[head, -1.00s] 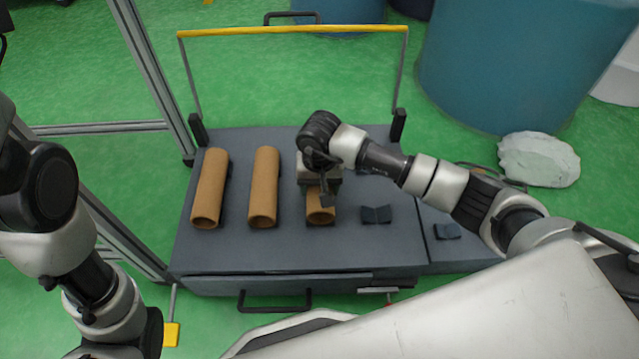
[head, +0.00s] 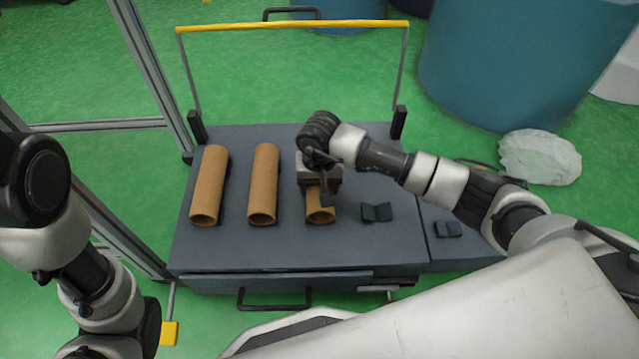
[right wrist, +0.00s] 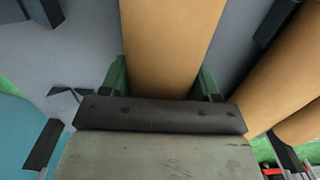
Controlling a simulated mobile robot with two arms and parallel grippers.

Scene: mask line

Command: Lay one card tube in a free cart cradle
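Three brown card tubes lie on the grey cart top (head: 280,252): a left one (head: 209,185), a middle one (head: 263,185) and a third (head: 321,214), partly hidden under my right gripper (head: 320,190). My left gripper is out of view.
Another empty cradle (head: 447,230) sits on the grey surface at the right, below my right arm. A yellow-topped rail (head: 295,29) stands behind the cart. A metal frame post (head: 155,80) is at left, a blue drum (head: 500,65) at right.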

